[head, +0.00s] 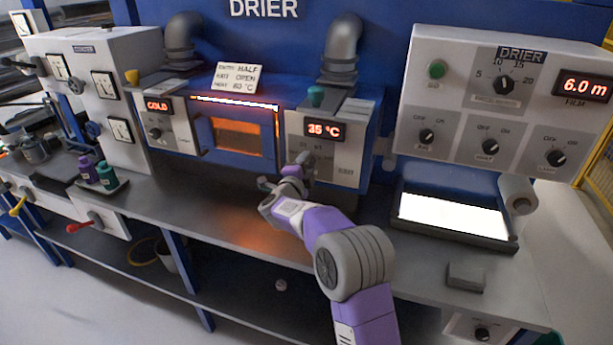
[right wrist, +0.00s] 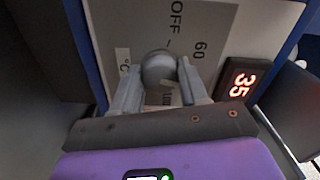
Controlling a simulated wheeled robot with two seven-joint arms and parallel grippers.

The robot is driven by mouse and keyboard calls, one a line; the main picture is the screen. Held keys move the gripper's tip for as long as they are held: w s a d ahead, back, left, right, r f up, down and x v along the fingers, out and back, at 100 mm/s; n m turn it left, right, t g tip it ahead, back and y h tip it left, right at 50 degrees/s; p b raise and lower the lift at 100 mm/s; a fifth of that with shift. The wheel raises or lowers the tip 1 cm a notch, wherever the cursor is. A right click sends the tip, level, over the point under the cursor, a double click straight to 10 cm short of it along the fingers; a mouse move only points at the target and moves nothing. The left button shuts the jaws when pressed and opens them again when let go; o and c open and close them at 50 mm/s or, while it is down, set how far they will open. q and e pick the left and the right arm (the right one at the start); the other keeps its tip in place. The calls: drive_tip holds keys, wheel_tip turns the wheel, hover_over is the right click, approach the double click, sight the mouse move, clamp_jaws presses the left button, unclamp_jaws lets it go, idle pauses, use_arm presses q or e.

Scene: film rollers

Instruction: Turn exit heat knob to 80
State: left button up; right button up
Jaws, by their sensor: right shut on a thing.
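The exit heat knob is a round grey knob on the drier's right grey panel (head: 348,165). In the right wrist view the knob (right wrist: 158,68) sits between the two fingers of my right gripper (right wrist: 160,85), which is shut on it. The scale around it shows OFF, 60 and °C; its pointer is hard to make out. In the head view my right gripper (head: 297,170) reaches the panel and covers most of the knob. The red display (head: 324,131) above reads 35 °C. It shows in the right wrist view (right wrist: 240,87) too. My left gripper is not in view.
A glowing oven window (head: 237,137) is left of the panel. A sign (head: 237,78) above mentions HALF, OPEN and a °C value too small to read surely. A teal knob (head: 316,96) stands on top. The counter (head: 220,215) in front is mostly clear.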

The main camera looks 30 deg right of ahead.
drive_tip(key=shift+m+b, duration=1.15)
drive_tip(key=shift+m, duration=0.05)
drive_tip(key=o, duration=1.1)
drive_tip(key=shift+c, duration=0.2)
drive_tip(key=v, duration=0.7)
drive_tip(key=shift+s+a+p, duration=0.15)
drive_tip(key=shift+a+p, duration=0.1)
drive_tip(key=shift+p, duration=0.15)
